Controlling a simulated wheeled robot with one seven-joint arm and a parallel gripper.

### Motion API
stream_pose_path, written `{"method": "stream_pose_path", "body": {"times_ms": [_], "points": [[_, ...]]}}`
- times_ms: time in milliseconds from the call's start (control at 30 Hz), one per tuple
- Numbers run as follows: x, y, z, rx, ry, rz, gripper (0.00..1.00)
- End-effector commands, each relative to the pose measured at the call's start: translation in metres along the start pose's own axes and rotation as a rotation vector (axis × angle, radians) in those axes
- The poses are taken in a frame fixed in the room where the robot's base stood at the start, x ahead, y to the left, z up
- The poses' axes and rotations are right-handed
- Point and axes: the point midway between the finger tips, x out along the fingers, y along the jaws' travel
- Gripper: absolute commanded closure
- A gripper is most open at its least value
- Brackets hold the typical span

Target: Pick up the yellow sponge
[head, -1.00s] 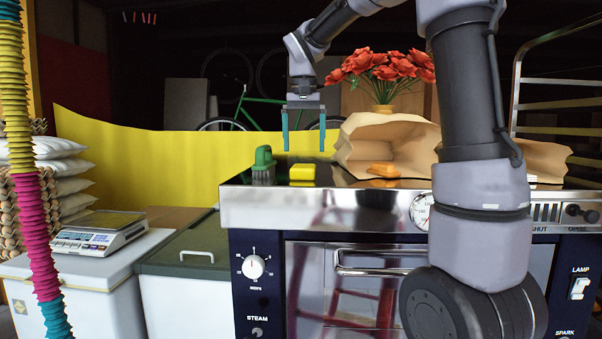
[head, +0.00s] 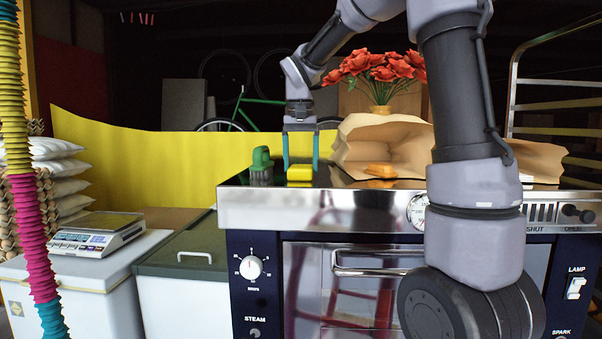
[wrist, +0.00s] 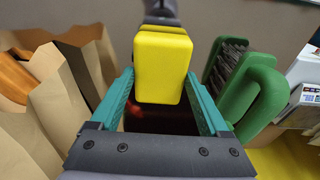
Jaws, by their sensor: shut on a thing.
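The yellow sponge (head: 299,173) lies on the dark top of the oven near its front edge. In the wrist view the sponge (wrist: 162,66) sits between the two teal fingers, toward the far end of the jaws. My gripper (head: 301,166) has come down around it, and its fingers (wrist: 166,100) are shut on the sponge. I see no clear gap between the sponge and the oven top.
A green-handled brush (head: 261,166) stands close to the left of the sponge. To the right are paper bags (head: 392,145) and an orange item (head: 381,171). A pot of red flowers (head: 380,75) stands behind. The oven's front edge (head: 300,209) is near.

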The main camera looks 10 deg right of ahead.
Motion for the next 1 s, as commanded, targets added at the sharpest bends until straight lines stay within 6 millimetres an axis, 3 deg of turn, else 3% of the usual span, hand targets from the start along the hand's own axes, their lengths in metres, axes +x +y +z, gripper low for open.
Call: {"method": "stream_pose_path", "body": {"times_ms": [233, 700, 1000], "points": [[-0.01, 0.0, -0.002, 0.0, 0.002, -0.001, 0.72], [-0.091, 0.0, -0.012, -0.001, 0.002, -0.001, 0.72], [-0.1, 0.0, -0.012, 0.0, 0.0, 0.0, 0.72]]}}
